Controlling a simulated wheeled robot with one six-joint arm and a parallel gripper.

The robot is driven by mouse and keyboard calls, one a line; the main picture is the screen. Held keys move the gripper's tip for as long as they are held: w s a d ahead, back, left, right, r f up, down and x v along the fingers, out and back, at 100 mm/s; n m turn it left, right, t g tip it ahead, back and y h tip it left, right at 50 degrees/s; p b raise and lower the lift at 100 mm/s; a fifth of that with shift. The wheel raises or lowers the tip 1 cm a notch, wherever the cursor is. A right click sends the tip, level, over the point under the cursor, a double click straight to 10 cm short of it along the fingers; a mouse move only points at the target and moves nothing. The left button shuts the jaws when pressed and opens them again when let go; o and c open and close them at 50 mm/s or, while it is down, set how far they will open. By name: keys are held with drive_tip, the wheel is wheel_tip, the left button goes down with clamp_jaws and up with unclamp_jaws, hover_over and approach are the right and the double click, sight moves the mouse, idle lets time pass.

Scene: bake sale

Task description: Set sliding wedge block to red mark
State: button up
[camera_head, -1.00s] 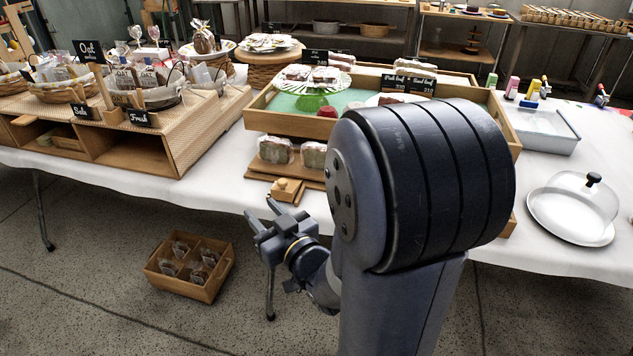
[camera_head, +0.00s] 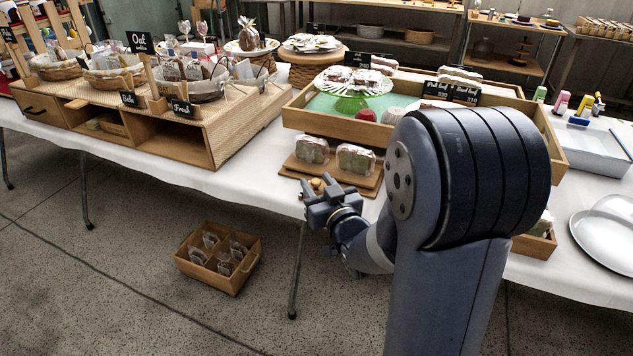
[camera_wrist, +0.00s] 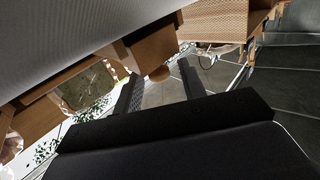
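A small wooden block with a round knob, which looks like the sliding wedge block (camera_wrist: 146,46), is at the table's front edge. In the head view the block (camera_head: 316,183) is mostly hidden behind my gripper (camera_head: 317,186). In the wrist view my gripper (camera_wrist: 158,74) is open, with a dark finger on each side of the round knob (camera_wrist: 160,73). The knob appears between the fingertips; I cannot tell whether either finger touches it. I cannot make out a red mark in either view.
Wrapped loaves (camera_head: 355,159) stand on a wooden board (camera_head: 366,181) just behind the block. A wooden display tray (camera_head: 340,125) is behind them, and a wooden shelf unit (camera_head: 208,140) is to the left. A divided crate (camera_head: 222,281) sits on the floor below.

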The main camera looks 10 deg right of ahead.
drive_tip(key=shift+w+a, duration=0.1)
drive_tip(key=shift+w, duration=0.6)
drive_tip(key=shift+c, duration=0.5)
clamp_jaws()
